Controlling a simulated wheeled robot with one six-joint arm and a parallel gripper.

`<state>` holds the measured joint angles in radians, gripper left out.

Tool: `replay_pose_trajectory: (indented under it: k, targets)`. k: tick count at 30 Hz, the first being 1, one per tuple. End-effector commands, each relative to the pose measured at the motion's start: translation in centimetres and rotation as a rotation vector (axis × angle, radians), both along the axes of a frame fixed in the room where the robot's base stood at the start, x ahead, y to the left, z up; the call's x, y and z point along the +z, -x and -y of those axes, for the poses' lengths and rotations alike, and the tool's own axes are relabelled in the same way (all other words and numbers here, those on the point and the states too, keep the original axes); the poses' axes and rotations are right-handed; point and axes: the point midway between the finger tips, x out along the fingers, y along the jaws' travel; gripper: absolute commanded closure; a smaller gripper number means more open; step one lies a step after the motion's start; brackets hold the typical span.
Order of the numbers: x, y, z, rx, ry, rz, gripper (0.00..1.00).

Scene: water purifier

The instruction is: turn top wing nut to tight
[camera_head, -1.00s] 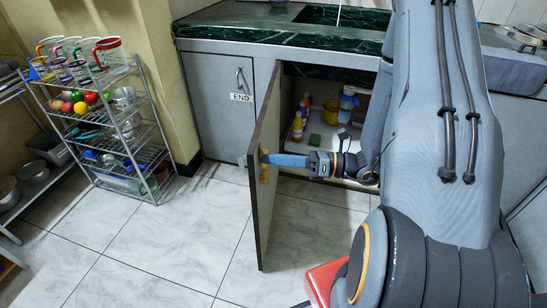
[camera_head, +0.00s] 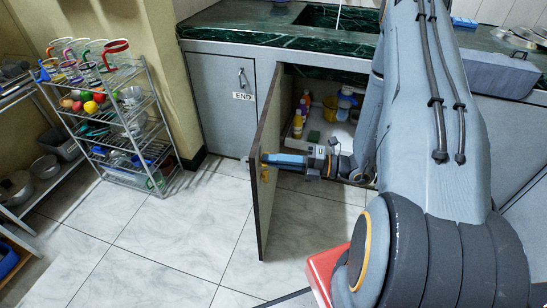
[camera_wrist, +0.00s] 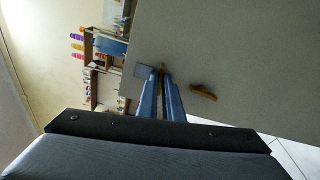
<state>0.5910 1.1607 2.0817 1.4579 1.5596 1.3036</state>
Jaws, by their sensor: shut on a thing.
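The cabinet door (camera_head: 264,205) stands open, its inner face turned toward my arm. My gripper (camera_head: 264,158) reaches from the right with its blue fingers against this face. In the wrist view, the fingers (camera_wrist: 160,72) are closed together on the top wing nut (camera_wrist: 161,68), a small brass-coloured piece mostly hidden between them. The lower wing nut (camera_wrist: 203,92) is brass-coloured, free, and lies to the right of the fingers in the wrist view. It also shows just below my gripper in the head view (camera_head: 265,175).
The open cabinet holds a yellow container (camera_head: 330,108) and several bottles. A closed door (camera_head: 222,105) marked END is to the left. A wire rack (camera_head: 130,125) with mugs and fruit stands further left. The tiled floor (camera_head: 170,245) in front is clear.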

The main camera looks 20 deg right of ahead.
Motion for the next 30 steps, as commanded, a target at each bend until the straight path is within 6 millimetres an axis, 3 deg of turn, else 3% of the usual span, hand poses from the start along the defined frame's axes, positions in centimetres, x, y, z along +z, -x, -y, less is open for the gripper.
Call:
replay_pose_trajectory:
  k: [10, 27, 30]
  targets:
    - [0.04, -0.02, 0.00, 0.000, -0.069, -0.135, 1.00]
    - [0.00, -0.04, 0.03, 0.000, -0.083, -0.163, 1.00]
    - [0.00, -0.05, 0.04, -0.001, -0.083, -0.163, 0.80]
